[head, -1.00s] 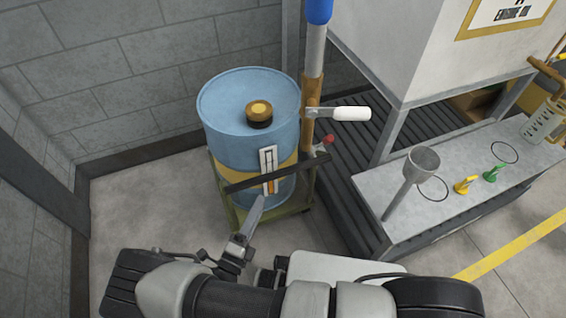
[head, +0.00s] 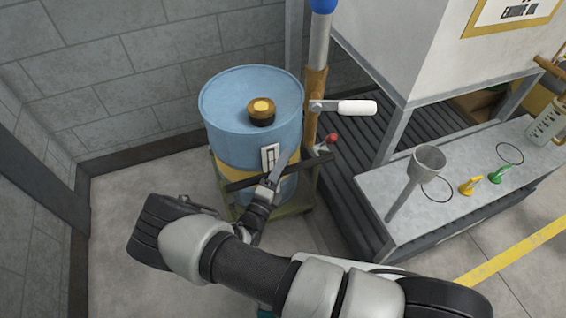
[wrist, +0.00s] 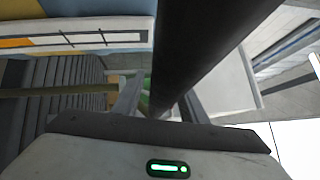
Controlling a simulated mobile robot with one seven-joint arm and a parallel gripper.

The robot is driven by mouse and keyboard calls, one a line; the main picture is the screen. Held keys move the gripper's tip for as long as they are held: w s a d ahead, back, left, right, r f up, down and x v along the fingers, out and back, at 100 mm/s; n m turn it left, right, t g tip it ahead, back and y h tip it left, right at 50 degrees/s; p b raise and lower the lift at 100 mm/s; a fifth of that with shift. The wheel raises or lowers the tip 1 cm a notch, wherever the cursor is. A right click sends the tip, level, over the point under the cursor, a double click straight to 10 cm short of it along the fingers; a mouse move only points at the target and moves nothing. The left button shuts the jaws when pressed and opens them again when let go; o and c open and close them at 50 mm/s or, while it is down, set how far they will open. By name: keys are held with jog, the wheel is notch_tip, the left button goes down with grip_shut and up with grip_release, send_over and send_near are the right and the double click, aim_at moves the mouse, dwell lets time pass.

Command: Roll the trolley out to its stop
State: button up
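The trolley (head: 297,211) is a low green-yellow frame carrying a blue drum (head: 235,135) with a yellow band and a brown-and-gold cap. A black push bar (head: 240,184) crosses its front. My gripper (head: 281,168) is at the right part of this bar, in front of the drum. In the wrist view the bar (wrist: 205,45) runs large and dark down toward the gripper body. My two fingers (wrist: 160,100) stand apart on either side of its lower end. Whether they touch the bar cannot be seen.
A post with a white-handled lever (head: 345,107) and a red knob (head: 332,139) stand right of the drum. A grey bench (head: 400,215) with a funnel (head: 428,160) is farther right. Block walls close the back and left. Floor in front and left is clear.

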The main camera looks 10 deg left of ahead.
grip_shut()
